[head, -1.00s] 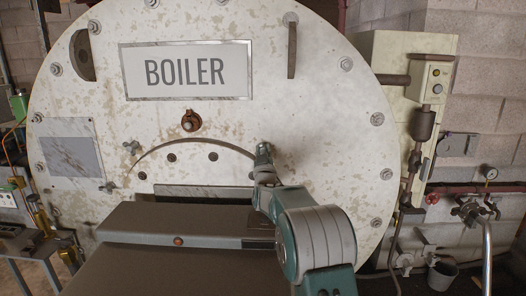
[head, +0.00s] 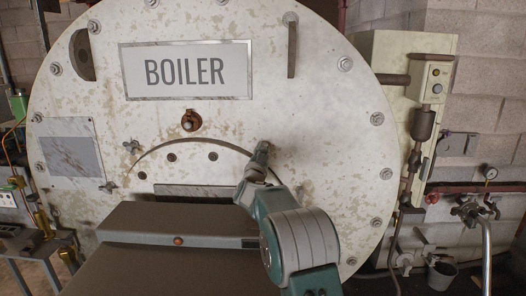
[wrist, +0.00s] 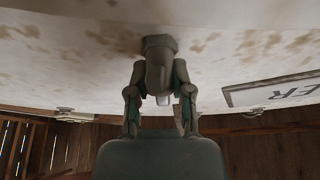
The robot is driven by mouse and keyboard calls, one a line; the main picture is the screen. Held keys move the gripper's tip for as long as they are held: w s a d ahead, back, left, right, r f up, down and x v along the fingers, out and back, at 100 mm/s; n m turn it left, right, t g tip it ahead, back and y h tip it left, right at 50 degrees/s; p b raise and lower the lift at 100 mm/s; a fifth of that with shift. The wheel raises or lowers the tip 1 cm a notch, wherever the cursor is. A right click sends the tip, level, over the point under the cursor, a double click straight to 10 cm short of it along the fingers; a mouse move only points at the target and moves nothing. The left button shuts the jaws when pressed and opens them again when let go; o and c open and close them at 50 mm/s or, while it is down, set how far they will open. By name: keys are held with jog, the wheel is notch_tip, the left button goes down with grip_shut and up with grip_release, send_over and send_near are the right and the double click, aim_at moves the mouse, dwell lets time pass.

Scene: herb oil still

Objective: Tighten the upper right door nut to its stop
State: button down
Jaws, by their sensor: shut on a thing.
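The upper right door nut (wrist: 160,50) shows in the wrist view as a grey fitting with a wide base against the stained white boiler face. My gripper (wrist: 160,92) is shut on it, one finger on each side. In the head view my gripper (head: 257,160) is at the right end of the curved door edge (head: 195,140), and its fingers largely hide the nut there. The door's lower right part is hidden behind my arm.
The round boiler front (head: 330,130) carries a BOILER plate (head: 186,71) and rim bolts. A rusty fitting (head: 190,121) sits above the door. A control box (head: 436,82), pipes and a bucket (head: 441,273) stand at the right. A small table (head: 40,243) is at the left.

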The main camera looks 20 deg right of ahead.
jog(key=m+g, duration=0.1)
jog(key=m, duration=0.2)
jog(key=m+g+h, duration=0.1)
jog(key=m+g, duration=0.1)
jog(key=m, duration=0.2)
jog(key=shift+h, duration=0.3)
jog(key=shift+m, duration=0.5)
jog(key=shift+c, duration=2.4)
grip_release()
jog(key=shift+a, duration=0.1)
jog(key=v, duration=1.2)
jog(key=shift+a, duration=0.2)
jog(key=shift+w, duration=0.1)
jog(key=shift+r, duration=0.1)
